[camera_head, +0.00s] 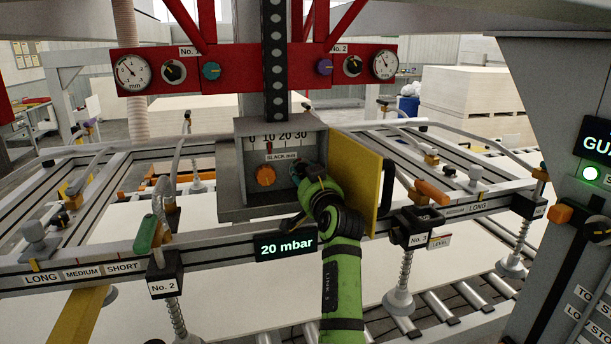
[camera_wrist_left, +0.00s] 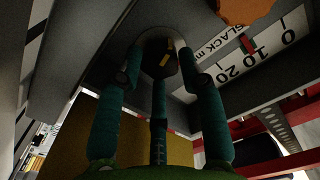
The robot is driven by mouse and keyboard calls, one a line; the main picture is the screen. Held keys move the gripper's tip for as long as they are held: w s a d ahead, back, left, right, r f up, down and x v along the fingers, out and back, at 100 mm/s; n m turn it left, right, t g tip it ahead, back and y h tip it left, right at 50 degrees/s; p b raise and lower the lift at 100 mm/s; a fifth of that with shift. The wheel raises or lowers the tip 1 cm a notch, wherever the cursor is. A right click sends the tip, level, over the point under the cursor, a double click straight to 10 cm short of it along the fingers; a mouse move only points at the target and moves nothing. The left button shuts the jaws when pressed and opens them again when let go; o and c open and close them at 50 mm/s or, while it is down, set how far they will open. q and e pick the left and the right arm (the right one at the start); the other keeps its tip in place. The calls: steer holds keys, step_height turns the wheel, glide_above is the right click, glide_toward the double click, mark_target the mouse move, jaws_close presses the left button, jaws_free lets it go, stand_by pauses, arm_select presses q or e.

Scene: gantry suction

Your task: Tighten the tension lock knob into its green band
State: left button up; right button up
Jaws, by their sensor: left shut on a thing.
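My left gripper (camera_head: 301,172) reaches into the grey box (camera_head: 230,185) under the slack scale (camera_head: 277,138). In the left wrist view its teal fingers (camera_wrist_left: 160,75) close around a dark knob with a yellow mark (camera_wrist_left: 163,58), seated on a pale round base on the box face. I take this for the tension lock knob; the gripper hides it in the head view. No green band can be made out around it. An orange knob (camera_head: 265,175) sits to its left on the same face. The scale's red pointer (camera_head: 268,144) stands near 10. My right gripper is not in view.
The box's yellow door (camera_head: 358,180) stands open close to the right of my left arm. A display (camera_head: 285,245) reading 20 mbar is below the box. Suction-cup rails with levers and hoses spread on both sides. A red gauge beam (camera_head: 225,70) runs above.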

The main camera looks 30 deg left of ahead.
arm_select(q)
steer(key=shift+r, duration=0.35)
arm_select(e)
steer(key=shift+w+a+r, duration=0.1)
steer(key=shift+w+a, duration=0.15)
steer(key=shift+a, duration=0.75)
